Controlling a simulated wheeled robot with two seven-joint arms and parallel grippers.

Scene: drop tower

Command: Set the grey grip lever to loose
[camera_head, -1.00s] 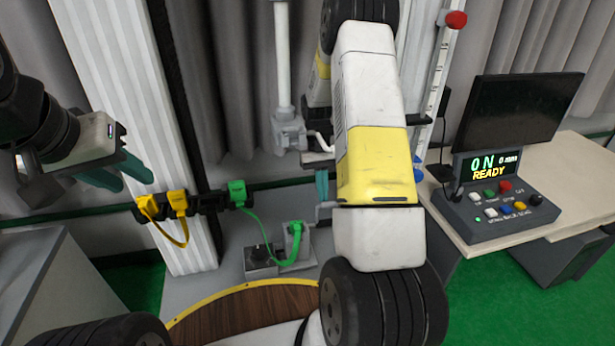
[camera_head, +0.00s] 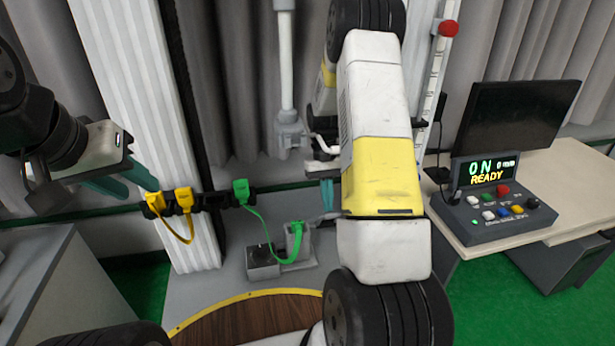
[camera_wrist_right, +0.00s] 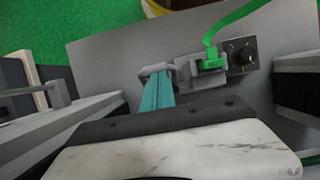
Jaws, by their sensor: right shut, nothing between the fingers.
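A small grey lever-like piece (camera_wrist_right: 154,71) sticks out beside the grey block with the green plug (camera_wrist_right: 205,70) in the right wrist view; I take it for the grip lever. Its loose or tight setting cannot be read. The block also shows low in the head view (camera_head: 298,240). My right gripper (camera_head: 328,194) is shut and empty, pointing down just above and right of that block. In the wrist view its teal fingertips (camera_wrist_right: 158,80) are at the lever, seemingly touching it. My left gripper (camera_head: 128,186) is open and empty at the left, near the yellow plugs.
Yellow plugs (camera_head: 170,203) and a green plug (camera_head: 241,190) sit on a black rail at the white column (camera_head: 145,120). A green cable hangs to the block. A black-knobbed box (camera_head: 262,262) stands beside it. A console (camera_head: 495,205) reading READY is on the right table.

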